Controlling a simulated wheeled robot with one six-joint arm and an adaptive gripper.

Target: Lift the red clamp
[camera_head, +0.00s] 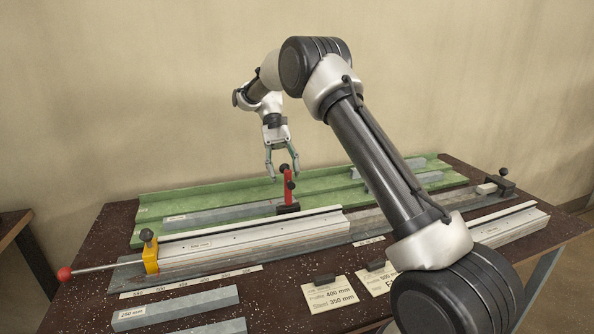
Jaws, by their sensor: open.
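The red clamp (288,191) stands upright, with a black knob at its top and a dark foot, near the middle of the bench behind the white profile. My gripper (284,174) points down with its fingers apart. In the picture, the clamp's top knob appears between the fingertips, and most of the clamp is below them. I cannot tell from this single view whether the fingers truly straddle it or are in front of or behind it. The gripper holds nothing.
A yellow clamp (150,256) with a red-ended lever is at the left. White profiles (250,240) run along the bench, and a green tray (155,208) lies behind. Grey bars (175,308) and label cards (330,293) lie in front. A black-knobbed stop (500,185) is at right.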

